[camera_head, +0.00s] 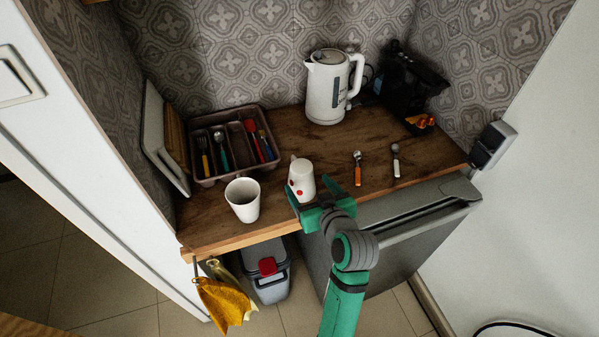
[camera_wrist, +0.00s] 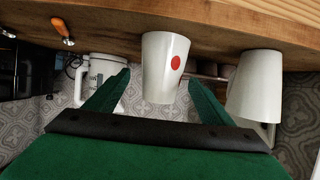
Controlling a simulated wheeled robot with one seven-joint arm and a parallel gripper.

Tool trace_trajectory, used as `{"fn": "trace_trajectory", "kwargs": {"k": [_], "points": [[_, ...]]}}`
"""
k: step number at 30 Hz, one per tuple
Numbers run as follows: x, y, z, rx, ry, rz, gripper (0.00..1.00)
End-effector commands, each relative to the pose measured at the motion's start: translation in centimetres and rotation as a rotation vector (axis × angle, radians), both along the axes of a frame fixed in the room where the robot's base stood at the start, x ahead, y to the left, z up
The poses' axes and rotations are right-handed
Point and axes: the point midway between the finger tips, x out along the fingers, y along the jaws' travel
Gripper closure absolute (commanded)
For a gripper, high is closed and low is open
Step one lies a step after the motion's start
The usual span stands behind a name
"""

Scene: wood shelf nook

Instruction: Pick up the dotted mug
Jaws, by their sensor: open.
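The dotted mug (camera_head: 301,181) is white with red dots and stands on the wooden counter near its front edge. In the wrist view the dotted mug (camera_wrist: 160,75) is ahead of my gripper, one red dot facing me. My gripper (camera_head: 313,192) is open and empty at the counter's front edge, close to the mug. In the wrist view my gripper (camera_wrist: 160,82) has its green fingers spread, with the mug showing in the gap between them. Whether the fingertips reach past the mug's near side is hard to tell.
A plain white cup (camera_head: 243,200) stands close by on the left, also in the wrist view (camera_wrist: 256,88). A cutlery tray (camera_head: 207,180) is behind it. A white kettle (camera_head: 327,95) and black coffee machine (camera_head: 405,82) stand at the back. Two utensils (camera_head: 358,168) lie right.

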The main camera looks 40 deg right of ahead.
Motion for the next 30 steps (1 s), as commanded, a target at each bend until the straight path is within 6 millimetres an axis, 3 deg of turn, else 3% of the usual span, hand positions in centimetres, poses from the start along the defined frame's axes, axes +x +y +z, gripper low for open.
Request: {"fn": "trace_trajectory", "kwargs": {"k": [19,29,30], "points": [[5.8,-1.7,-2.9,0.000,0.000,-0.004,0.24],[6.3,-1.9,-3.2,-0.001,-0.001,-0.005,0.24],[6.3,-1.9,-3.2,-0.001,-0.001,-0.005,0.34]]}}
